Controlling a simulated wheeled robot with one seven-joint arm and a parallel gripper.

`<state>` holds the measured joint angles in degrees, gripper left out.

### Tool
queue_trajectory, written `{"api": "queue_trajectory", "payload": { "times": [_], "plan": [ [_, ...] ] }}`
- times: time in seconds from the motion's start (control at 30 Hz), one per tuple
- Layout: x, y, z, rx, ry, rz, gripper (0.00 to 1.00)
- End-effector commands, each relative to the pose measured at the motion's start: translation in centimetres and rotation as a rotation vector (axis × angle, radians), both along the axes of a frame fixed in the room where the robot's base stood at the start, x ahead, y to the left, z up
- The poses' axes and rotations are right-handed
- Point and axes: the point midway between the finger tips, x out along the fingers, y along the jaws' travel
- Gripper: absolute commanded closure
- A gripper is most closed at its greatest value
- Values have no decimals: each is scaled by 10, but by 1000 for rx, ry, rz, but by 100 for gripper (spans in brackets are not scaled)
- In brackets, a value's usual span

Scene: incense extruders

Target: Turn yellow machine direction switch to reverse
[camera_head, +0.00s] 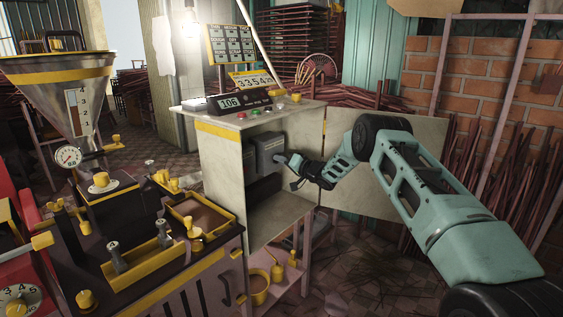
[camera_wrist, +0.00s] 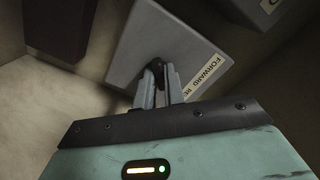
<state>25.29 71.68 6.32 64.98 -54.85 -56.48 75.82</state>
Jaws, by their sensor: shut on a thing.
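The direction switch box (camera_wrist: 150,48) is a grey box inside the open cabinet, with a cream label (camera_wrist: 205,72) reading "FORWARD" and the start of "RE...". A small dark knob (camera_wrist: 158,68) stands out from its face. My gripper (camera_wrist: 160,82) is shut on this knob, one finger on each side. In the head view the grey switch box (camera_head: 268,152) sits in the cabinet (camera_head: 225,172) with yellow trim, and my gripper (camera_head: 281,158) reaches it from the right. The knob's exact angle is hard to tell, and the label's end is hidden by a finger.
The cabinet door (camera_head: 375,178) stands open behind my arm. A second box (camera_wrist: 240,10) with a label is at the upper right in the wrist view, and a dark box (camera_wrist: 60,28) is at the left. The yellow-trimmed machine (camera_head: 150,245) with a funnel (camera_head: 65,95) stands at the left.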

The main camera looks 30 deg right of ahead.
Motion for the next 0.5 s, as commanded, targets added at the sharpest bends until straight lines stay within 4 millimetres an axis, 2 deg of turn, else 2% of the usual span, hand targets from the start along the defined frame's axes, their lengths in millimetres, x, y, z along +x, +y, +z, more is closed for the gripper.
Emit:
{"api": "queue_trajectory", "payload": {
  "times": [0.03, 0.07, 0.1, 0.13, 0.5],
  "plan": [
    [-1, -1, -2, 2, 4, -1, 100],
    [-1, -1, -2, 1, 5, -1, 84],
    [-1, -1, -2, 1, 5, -1, 72],
    [-1, -1, -2, 1, 4, -1, 67],
    [-4, -2, -1, -1, 3, -1, 67]
  ]
}}
